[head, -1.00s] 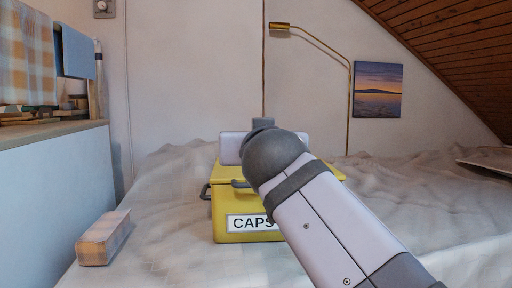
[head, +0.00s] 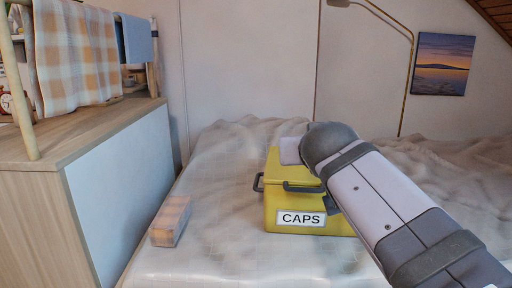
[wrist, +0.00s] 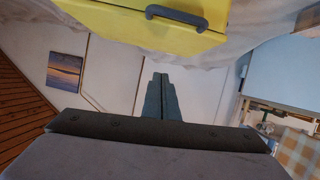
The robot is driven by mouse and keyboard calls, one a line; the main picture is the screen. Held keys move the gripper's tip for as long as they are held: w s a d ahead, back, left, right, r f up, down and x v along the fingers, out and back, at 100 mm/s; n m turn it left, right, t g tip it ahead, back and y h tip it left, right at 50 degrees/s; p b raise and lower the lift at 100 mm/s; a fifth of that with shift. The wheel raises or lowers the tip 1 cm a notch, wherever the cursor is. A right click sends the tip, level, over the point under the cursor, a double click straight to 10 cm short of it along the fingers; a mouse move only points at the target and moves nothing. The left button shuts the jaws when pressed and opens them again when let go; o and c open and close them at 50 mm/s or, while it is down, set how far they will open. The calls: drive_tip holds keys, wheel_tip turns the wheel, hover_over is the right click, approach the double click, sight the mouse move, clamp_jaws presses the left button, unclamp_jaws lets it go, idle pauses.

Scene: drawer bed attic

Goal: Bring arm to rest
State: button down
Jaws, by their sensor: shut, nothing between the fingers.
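My gripper (wrist: 160,95) shows in the wrist view with its two dark fingers together and nothing between them. In the head view my arm reaches in from the lower right and hides the gripper. A yellow box (head: 285,195) labelled CAPS stands on the bed, partly behind my arm. Its dark handles show at the front and left side. The box also shows at the top of the wrist view (wrist: 120,25), with one grey handle. My fingers look apart from it.
A small checkered block (head: 170,222) lies on the bed (head: 240,265), left of the box. A wooden shelf unit (head: 70,140) with hanging cloths stands at the left. A brass lamp (head: 408,75) and a picture (head: 441,64) are at the back wall.

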drive_tip(key=s+d+r+g+p, duration=0.1)
drive_tip(key=s+r+g+p, duration=0.2)
drive_tip(key=s+p, duration=0.6)
drive_tip(key=s+d+r+g+y+p, duration=0.1)
drive_tip(key=s+r+g+p, duration=0.2)
drive_tip(key=p, duration=2.3)
drive_tip(key=s+d+r+g+p, duration=0.1)
drive_tip(key=s+r+g+p, duration=0.3)
drive_tip(key=s+p, duration=1.1)
drive_tip(key=g+p, duration=0.3)
drive_tip(key=shift+s+g+y, duration=0.25)
drive_tip(key=shift+g+y, duration=0.15)
wheel_tip(320, 180, down, 73)
drive_tip(key=b, duration=7.2)
drive_tip(key=shift+b, duration=0.35)
drive_tip(key=shift+r, duration=0.15)
